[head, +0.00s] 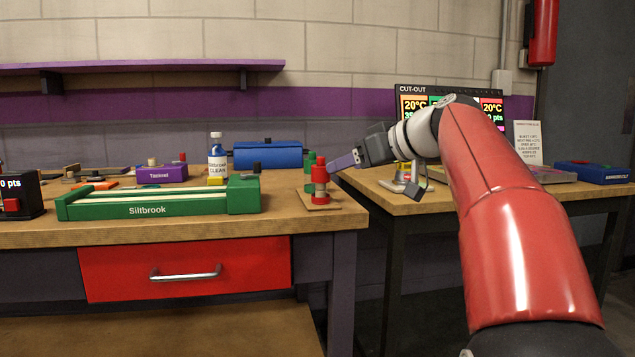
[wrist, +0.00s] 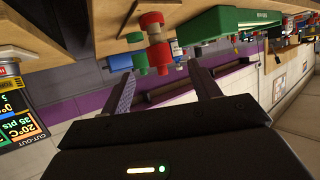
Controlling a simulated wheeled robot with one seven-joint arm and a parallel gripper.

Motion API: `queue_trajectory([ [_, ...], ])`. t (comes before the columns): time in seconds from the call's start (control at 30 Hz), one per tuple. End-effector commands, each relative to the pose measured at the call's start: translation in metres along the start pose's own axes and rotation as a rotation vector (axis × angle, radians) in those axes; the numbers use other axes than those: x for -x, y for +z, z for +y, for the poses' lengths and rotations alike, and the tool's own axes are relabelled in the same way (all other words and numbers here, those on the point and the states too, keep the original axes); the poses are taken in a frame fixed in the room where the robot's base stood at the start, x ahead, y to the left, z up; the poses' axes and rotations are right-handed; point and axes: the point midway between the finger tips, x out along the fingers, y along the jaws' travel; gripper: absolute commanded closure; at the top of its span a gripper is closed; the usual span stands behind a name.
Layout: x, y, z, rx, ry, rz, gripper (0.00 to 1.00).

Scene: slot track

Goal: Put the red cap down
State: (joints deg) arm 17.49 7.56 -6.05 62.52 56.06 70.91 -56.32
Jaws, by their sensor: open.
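The red cap (head: 320,174) appears as the upper part of a red stack with a paler band, standing upright on a small wooden plate at the right end of the left bench. In the wrist view, which is turned over, the red cap (wrist: 159,53) shows ahead of the fingers, below the pale band and a lower red piece. My gripper (head: 345,160) is just right of the stack in the head view. In the wrist view my gripper (wrist: 160,72) has its two fingers wide apart with nothing between them. Exact clearance to the cap cannot be told.
Green pieces (head: 310,160) stand just behind the red stack. A green Siltbrook fixture (head: 150,205) lies to its left, with a bottle (head: 217,160) and a blue box (head: 268,154) behind. A second bench (head: 450,204) stands right, across a gap.

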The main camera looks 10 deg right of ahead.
Motion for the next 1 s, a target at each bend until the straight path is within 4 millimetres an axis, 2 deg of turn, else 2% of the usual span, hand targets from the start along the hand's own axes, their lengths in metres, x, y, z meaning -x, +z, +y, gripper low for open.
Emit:
queue_trajectory([
  [0.43,-0.038,-0.006,0.003,0.018,-0.005,0.013,0.38],
  [0.7,-0.076,-0.009,0.003,0.017,-0.004,0.013,0.38],
  [0.93,-0.078,-0.009,0.003,0.017,-0.003,0.013,0.38],
  [1.0,-0.078,-0.009,0.003,0.017,-0.003,0.013,0.46],
])
